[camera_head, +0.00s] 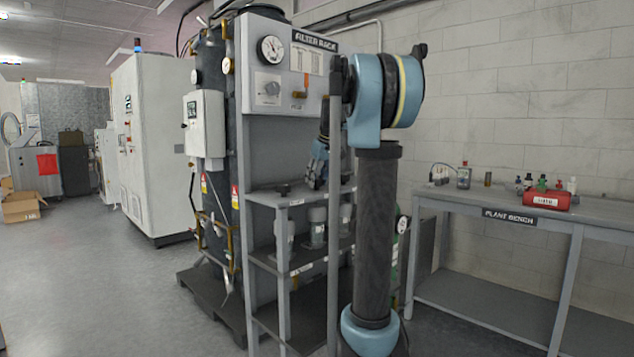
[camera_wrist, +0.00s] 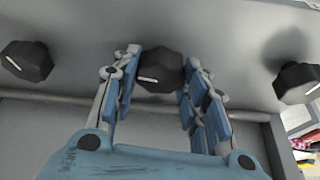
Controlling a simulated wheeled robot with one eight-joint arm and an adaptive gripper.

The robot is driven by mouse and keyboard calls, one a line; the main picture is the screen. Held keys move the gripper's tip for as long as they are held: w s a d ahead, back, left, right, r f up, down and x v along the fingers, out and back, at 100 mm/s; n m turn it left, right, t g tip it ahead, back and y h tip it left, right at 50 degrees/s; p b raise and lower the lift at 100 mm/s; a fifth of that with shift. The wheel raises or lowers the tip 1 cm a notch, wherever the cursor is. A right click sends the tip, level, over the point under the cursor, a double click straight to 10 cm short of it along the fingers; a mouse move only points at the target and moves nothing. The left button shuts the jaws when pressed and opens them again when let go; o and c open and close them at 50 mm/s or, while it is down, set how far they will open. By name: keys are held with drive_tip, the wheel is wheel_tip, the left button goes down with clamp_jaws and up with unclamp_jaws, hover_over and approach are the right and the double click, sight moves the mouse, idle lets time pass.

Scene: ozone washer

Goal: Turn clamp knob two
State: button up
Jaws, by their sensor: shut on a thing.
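Three black clamp knobs with white pointer lines stand in a row in the wrist view: a left knob (camera_wrist: 27,62), a middle knob (camera_wrist: 158,72) and a right knob (camera_wrist: 297,82). My gripper (camera_wrist: 161,68) has its blue-padded fingers on either side of the middle knob and is shut on it. The middle knob's white line lies nearly level, toward its left side. In the head view my gripper (camera_head: 318,168) reaches down to the top shelf of the filter rack (camera_head: 280,198). One black knob (camera_head: 283,188) shows left of it there; the others are hidden.
The rack's panel with a gauge (camera_head: 270,50) rises behind my gripper. A grey post (camera_head: 335,230) stands close to my arm. Grey canisters (camera_head: 317,226) sit below the top shelf.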

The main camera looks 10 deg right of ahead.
drive_tip(key=m+h, duration=0.1)
drive_tip(key=m, duration=0.2)
drive_tip(key=shift+a+t, duration=0.1)
drive_tip(key=shift+t, duration=0.2)
drive_tip(key=m+h, duration=0.2)
drive_tip(key=m, duration=0.3)
drive_tip(key=shift+a, duration=0.1)
drive_tip(key=m, duration=0.2)
drive_tip(key=m+g+h, duration=0.1)
drive_tip(key=m, duration=0.1)
drive_tip(key=shift+w+a+h, duration=0.1)
drive_tip(key=shift+h, duration=0.2)
drive_tip(key=shift+m+g+h, duration=0.4)
drive_tip(key=shift+m, duration=1.4)
drive_tip(key=o, duration=1.1)
drive_tip(key=shift+a+r, duration=0.1)
